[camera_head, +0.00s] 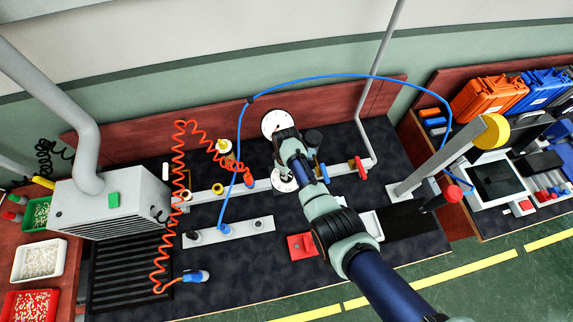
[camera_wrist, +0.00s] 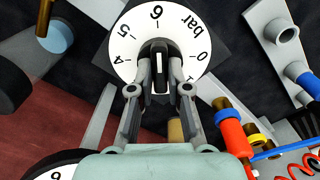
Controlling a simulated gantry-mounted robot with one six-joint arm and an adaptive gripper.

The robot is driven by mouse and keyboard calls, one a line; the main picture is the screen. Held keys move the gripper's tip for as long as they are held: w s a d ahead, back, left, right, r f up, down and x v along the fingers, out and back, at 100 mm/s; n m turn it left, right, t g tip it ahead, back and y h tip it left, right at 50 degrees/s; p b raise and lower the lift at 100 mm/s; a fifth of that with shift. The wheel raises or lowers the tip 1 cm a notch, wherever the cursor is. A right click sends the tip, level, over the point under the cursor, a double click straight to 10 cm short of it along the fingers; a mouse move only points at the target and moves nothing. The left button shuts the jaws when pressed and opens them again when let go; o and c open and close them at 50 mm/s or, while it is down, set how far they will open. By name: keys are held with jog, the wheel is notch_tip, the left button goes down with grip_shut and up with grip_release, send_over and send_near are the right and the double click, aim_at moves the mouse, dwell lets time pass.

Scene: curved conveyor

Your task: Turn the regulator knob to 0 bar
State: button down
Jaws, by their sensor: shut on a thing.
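The regulator's round white dial (camera_wrist: 125,43) fills the upper middle of the wrist view. It shows the figures 4, 5, 6, "bar", 0 and 1. The black knob (camera_wrist: 158,52) stands at its centre, with a short white mark on its bar. My gripper (camera_wrist: 159,75) is shut on the knob, one finger on each side. The knob's bar lies roughly in line with the 6. The lower part of the dial is hidden by my fingers. In the head view the dial's white edge (camera_head: 284,186) shows beneath my gripper (camera_head: 284,165).
A round white gauge (camera_head: 277,122) stands behind my gripper. A red valve handle (camera_head: 360,167) and a blue one (camera_head: 322,172) are to the right. A coiled orange hose (camera_head: 181,155) hangs at left. A blue hose (camera_head: 350,76) arches over the bench.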

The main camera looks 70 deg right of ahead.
dwell(0.4)
jog(key=c, duration=1.1)
grip_release()
jog(key=shift+r, duration=0.15)
notch_tip(320, 180, up, 12)
jog(key=shift+f, duration=0.1)
